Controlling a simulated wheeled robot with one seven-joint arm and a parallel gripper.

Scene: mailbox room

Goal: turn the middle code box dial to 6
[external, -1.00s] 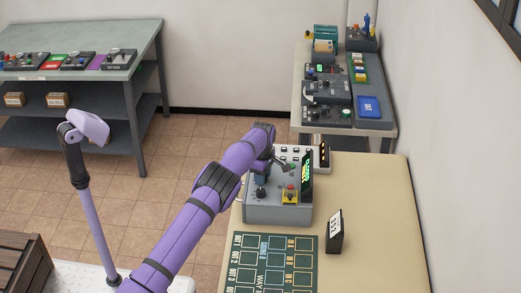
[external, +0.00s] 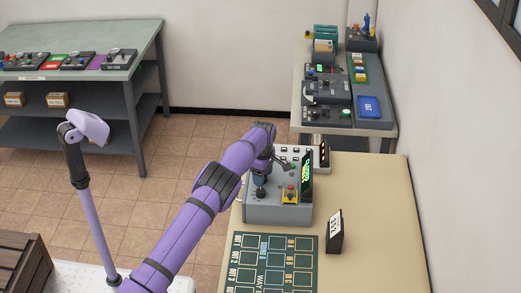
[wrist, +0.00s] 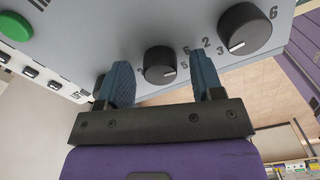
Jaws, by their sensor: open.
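The grey code box (external: 278,213) stands on the beige table. In the wrist view its front panel carries a black round dial (wrist: 160,66) between my fingers, with a second black dial (wrist: 245,29) to its right. A dark piece at the left finger may be a third dial, mostly hidden. My gripper (wrist: 163,69) is open, with one blue finger on each side of this dial. Visible gaps separate the fingers from it. In the external view my gripper (external: 266,171) is partly hidden by my arm.
A green button (wrist: 15,27) sits at the panel's left. On the table are a green printed mat (external: 275,262) and a small black sign (external: 335,231). The table's right side is clear. Another bench (external: 340,130) with devices stands behind.

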